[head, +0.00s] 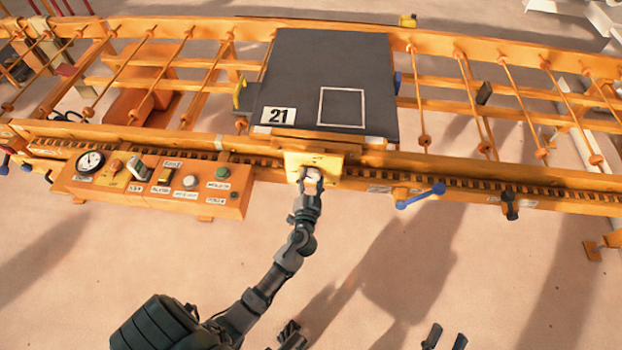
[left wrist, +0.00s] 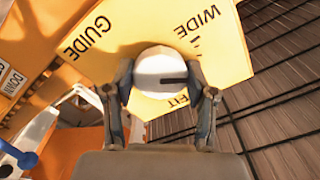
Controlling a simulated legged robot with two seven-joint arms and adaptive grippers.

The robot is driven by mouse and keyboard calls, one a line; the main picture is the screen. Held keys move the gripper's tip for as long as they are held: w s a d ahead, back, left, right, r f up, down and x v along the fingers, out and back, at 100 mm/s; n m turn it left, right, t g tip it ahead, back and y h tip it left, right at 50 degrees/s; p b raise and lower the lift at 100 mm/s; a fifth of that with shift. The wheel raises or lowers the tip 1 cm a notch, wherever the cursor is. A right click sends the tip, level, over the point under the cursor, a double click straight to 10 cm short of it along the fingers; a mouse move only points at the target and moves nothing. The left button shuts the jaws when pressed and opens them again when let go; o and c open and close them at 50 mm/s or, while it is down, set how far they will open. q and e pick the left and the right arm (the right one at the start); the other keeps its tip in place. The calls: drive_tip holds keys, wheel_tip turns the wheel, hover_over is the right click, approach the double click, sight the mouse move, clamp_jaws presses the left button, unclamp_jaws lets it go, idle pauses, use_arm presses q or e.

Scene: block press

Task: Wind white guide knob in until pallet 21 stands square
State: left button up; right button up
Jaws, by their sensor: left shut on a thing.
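Pallet 21 (head: 300,75) is a dark square board with a "21" label and a white square outline, lying on the orange roller conveyor. Its front edge seems slightly angled to the rail; I cannot tell exactly how square it is. The white guide knob (left wrist: 165,72) sits on a yellow plate marked GUIDE, WIDE and FIT, with a dark mark on its right side. In the head view the knob (head: 313,179) is partly hidden by my left gripper (head: 305,190), whose two fingers are shut on it from either side. My right gripper (head: 446,338) shows only its separated fingertips at the bottom edge.
An orange control box (head: 150,188) with a gauge, switches and buttons is left of the knob. A blue lever (head: 421,196) and a dark lever (head: 511,205) stick out from the front rail at right. The floor before the conveyor is clear.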

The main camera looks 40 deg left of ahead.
use_arm(q)
drive_tip(key=shift+m, duration=0.4)
drive_tip(key=shift+d, duration=0.1)
drive_tip(key=o, duration=0.8)
drive_tip(key=shift+f, duration=0.1)
drive_tip(key=o, duration=0.4)
drive_tip(key=shift+w, duration=0.1)
drive_tip(key=shift+c, duration=0.2)
drive_tip(key=v, duration=1.2)
